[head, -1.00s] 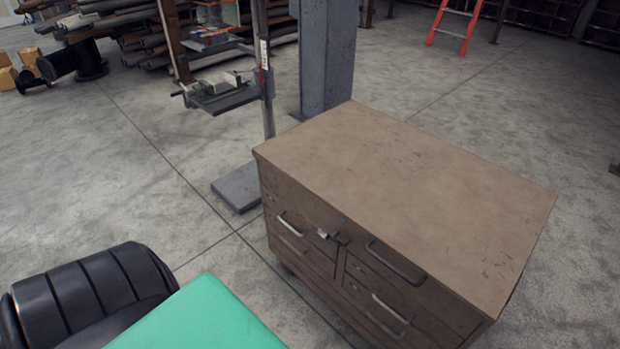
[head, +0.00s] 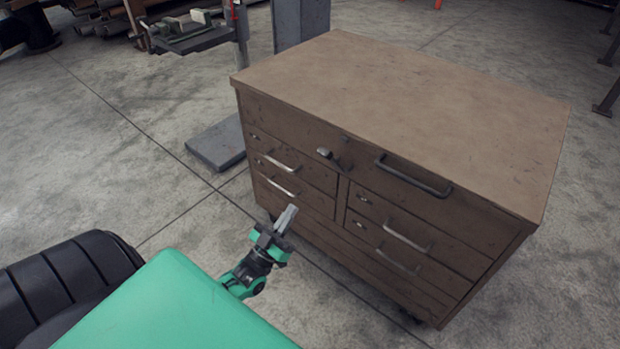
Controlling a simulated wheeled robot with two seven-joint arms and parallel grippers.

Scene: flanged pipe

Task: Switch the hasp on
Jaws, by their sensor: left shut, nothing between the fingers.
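The hasp (head: 331,157) is a small metal fitting with a light end, on the upper front of a brown drawer cabinet (head: 420,110), left of the dark top handle. It is small, and I cannot tell its exact position. My left gripper (head: 287,217) is in front of the cabinet's lower left drawers, below and to the left of the hasp and apart from it. Its fingers are shut with nothing between them. My right gripper is not in view.
The cabinet front has several drawers with bar handles, such as the dark top handle (head: 413,176). A drill press base (head: 216,143) stands on the floor left of the cabinet, beside a grey column (head: 300,22). Open concrete floor lies left and right.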

